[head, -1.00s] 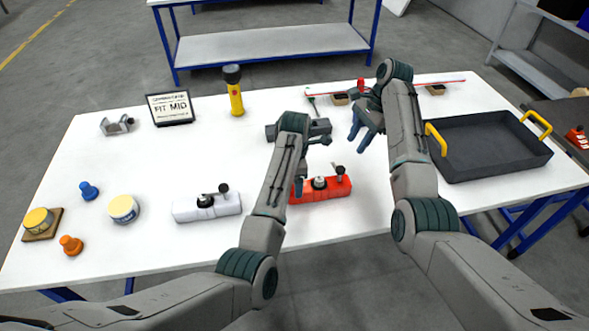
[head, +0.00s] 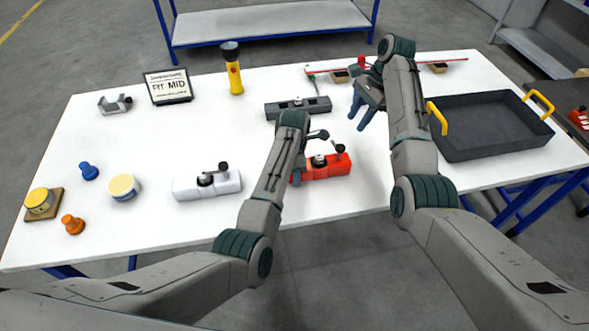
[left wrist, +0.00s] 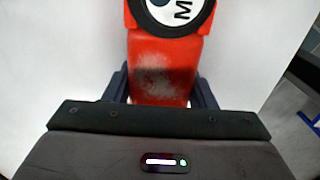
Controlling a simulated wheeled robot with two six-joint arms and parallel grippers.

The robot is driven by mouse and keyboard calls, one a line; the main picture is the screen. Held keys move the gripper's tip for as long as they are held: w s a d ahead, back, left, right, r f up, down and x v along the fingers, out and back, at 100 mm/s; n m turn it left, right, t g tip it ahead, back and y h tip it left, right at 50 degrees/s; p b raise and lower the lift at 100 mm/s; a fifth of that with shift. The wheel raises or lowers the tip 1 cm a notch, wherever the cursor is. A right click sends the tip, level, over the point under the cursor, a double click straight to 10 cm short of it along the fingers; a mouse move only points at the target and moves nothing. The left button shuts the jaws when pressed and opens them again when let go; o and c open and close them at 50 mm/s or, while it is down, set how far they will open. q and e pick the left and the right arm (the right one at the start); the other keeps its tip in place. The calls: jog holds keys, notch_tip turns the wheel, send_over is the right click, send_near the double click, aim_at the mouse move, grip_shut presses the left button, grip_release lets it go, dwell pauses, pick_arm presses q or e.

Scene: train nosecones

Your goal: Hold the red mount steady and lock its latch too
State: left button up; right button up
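The red mount (head: 326,171) lies on the white table in front of me, with a dark round fitting and a black-knobbed latch lever (head: 339,150) on top. In the left wrist view, the red mount (left wrist: 160,75) runs between the fingers of my left gripper (left wrist: 161,92), with no clear gap at either side. A black-and-white disc with a letter M shows on it there. In the head view, my left forearm hides part of its left end. My right gripper (head: 366,103) is open and empty above the table, behind and right of the mount.
A white mount (head: 207,185) lies left of my left arm. A dark grey block (head: 298,108) lies behind it. A black tray (head: 490,128) with yellow handles stands at right. A yellow flashlight (head: 232,68) and a sign (head: 168,87) stand at the back.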

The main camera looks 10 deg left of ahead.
jog(key=shift+o, duration=1.2)
jog(key=shift+f, duration=0.1)
jog(key=w+d+f+n+t+h, duration=0.4)
jog(key=w+d+f+n+t, duration=0.3)
jog(key=d, duration=0.4)
jog(key=w+d+r+n+t+h, duration=0.2)
jog(key=w+d+n+t+h, duration=0.15)
jog(key=d+n+t, duration=0.7)
jog(key=s+a+r+n+t+y, duration=0.2)
jog(key=s+a+n+t+y, duration=0.15)
jog(key=n, duration=0.85)
jog(key=n+g+y, duration=0.7)
jog(key=n+y, duration=0.7)
jog(key=n, duration=1.4)
send_near(344, 150)
jog(key=x, duration=1.1)
jog(key=shift+w+a+f, duration=0.1)
jog(key=shift+w+a, duration=0.05)
